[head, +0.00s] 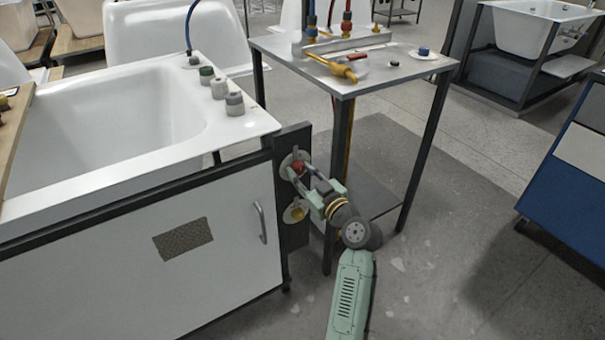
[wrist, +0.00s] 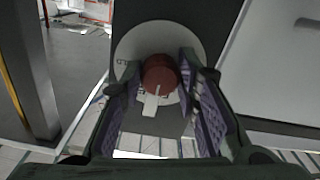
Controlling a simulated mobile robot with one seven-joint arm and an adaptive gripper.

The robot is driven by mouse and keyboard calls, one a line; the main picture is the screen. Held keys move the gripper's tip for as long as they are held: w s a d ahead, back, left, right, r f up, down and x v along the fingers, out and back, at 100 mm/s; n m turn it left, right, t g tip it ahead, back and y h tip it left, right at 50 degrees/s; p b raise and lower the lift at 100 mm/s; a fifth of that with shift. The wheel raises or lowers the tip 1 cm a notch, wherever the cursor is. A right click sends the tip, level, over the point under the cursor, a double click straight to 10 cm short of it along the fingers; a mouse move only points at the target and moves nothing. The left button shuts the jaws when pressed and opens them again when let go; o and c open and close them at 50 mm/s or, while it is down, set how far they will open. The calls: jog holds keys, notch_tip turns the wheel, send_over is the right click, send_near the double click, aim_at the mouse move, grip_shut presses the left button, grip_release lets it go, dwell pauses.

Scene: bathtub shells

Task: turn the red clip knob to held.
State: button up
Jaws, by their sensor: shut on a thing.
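The red clip knob (head: 299,166) sits on a round pale dial plate (wrist: 125,48) on the dark upright panel at the tub cabinet's right end. In the wrist view the red knob (wrist: 160,73) is between my purple-padded fingers, and its white pointer (wrist: 151,106) points down and slightly left. Letters show at the plate's left edge and below the knob, but are partly hidden. My gripper (head: 298,172) reaches in from the lower right and is shut on the knob; it fills the lower wrist view (wrist: 160,82).
A cabinet handle (head: 260,222) is to the left. A metal table (head: 375,72) with dark legs and hose fittings stands close on the right. Grey floor (head: 430,290) is open at the lower right.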

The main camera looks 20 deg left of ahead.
jog(key=c, duration=0.4)
jog(key=shift+o, duration=0.2)
jog(key=shift+m, duration=0.4)
jog(key=m, duration=0.3)
jog(key=shift+r+m, duration=0.1)
jog(key=shift+m, duration=0.2)
jog(key=m+p, duration=0.1)
jog(key=m, duration=0.3)
jog(key=shift+s+a+m+p, duration=0.1)
jog(key=shift+m+p, duration=0.2)
jog(key=shift+p, duration=0.05)
jog(key=m+p, duration=0.3)
jog(key=m, duration=0.2)
jog(key=shift+r, duration=0.2)
jog(key=shift+m+p, duration=1)
jog(key=shift+m, duration=1)
